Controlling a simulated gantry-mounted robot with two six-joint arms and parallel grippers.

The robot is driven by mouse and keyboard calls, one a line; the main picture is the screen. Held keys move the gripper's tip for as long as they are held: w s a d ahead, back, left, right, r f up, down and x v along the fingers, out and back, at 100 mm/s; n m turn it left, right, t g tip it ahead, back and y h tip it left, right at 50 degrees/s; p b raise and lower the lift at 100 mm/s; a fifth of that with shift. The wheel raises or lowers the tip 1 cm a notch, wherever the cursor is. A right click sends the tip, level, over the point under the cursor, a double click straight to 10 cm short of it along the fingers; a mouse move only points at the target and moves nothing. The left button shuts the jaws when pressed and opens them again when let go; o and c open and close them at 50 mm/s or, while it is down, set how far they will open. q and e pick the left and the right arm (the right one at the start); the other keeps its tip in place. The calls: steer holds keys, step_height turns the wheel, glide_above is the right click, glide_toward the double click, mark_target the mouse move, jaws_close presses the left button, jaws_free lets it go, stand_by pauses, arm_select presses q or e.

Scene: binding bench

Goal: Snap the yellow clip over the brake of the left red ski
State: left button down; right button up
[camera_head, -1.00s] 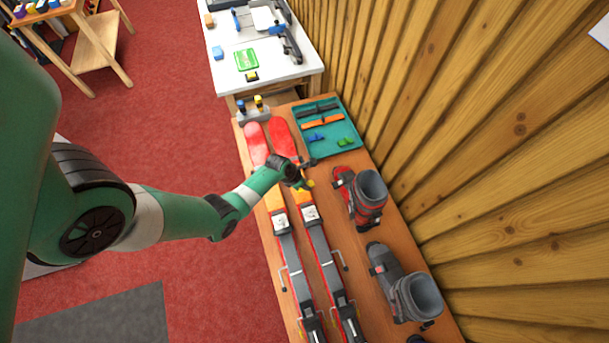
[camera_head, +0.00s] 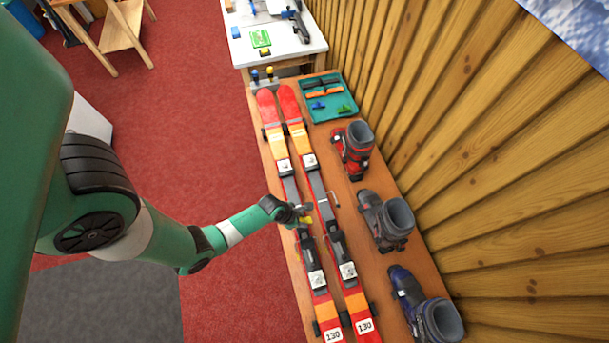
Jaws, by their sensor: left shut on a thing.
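Two red and orange skis lie side by side lengthwise on the wooden bench, the left red ski (camera_head: 272,117) and the right ski (camera_head: 291,112). Each carries grey and black bindings with white plates. My left gripper (camera_head: 304,216) is over the middle of the left ski, near its binding. It is shut on the yellow clip (camera_head: 306,220), of which a small part shows beside the fingers. Whether the clip touches the ski or brake cannot be told. The brake itself is too small to make out by the gripper. My right gripper is not in view.
Ski boots stand along the right side: a red one (camera_head: 355,148), a grey one (camera_head: 388,219) and a blue one (camera_head: 426,307). A teal tray (camera_head: 350,112) with small blue and green pieces sits at the far end. A white table (camera_head: 283,50) stands beyond.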

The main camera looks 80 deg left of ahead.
arm_select(q)
steer(key=shift+f+b, duration=3)
steer(key=shift+b, duration=0.15)
steer(key=shift+f+b, duration=0.4)
steer(key=shift+f, duration=0.15)
steer(key=c, duration=1.1)
jaws_free()
jaws_close()
steer(key=shift+r, duration=0.1)
